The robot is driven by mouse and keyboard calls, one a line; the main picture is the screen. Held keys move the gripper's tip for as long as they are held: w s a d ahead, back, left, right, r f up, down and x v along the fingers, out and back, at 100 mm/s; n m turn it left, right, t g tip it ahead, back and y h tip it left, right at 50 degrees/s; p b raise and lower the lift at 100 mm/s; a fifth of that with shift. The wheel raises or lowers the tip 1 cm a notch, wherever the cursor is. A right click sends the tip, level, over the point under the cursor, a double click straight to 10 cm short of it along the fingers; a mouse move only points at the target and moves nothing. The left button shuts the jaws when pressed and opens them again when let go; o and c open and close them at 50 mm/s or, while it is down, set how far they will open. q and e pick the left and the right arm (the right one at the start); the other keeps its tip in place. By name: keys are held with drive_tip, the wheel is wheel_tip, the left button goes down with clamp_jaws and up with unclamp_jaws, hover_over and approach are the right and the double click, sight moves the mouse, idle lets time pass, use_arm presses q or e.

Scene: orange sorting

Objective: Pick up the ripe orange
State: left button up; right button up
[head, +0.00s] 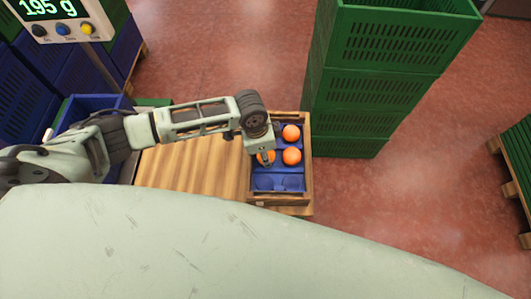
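A blue tray insert (277,171) with round cups sits in a wooden crate (309,180) at the right end of a wooden table. Two oranges (291,132) and (292,156) lie in its right column. A third orange (270,153) is in the left column, partly hidden by my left gripper (266,160). The gripper points down at this orange, with a finger in front of it. I cannot tell whether it touches or grips the orange. All three look evenly orange. The front cups are empty. My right gripper is not in view.
Tall stacked green crates (345,100) stand just behind and right of the wooden crate. A scale display (48,10) reading 195 g and blue crates (85,75) are at the left. The wooden tabletop (190,170) is clear. A pallet with green slats (520,150) is far right.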

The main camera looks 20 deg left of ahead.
use_arm(q)
drive_tip(key=shift+r, duration=0.15)
drive_tip(key=r, duration=0.4)
drive_tip(key=shift+s+d+r, duration=0.15)
drive_tip(key=shift+s, duration=0.05)
drive_tip(key=s+d+r, duration=0.5)
drive_tip(key=s+r, duration=0.1)
drive_tip(key=s, duration=0.3)
drive_tip(key=shift+s+d+r, duration=0.25)
drive_tip(key=shift+s, duration=0.1)
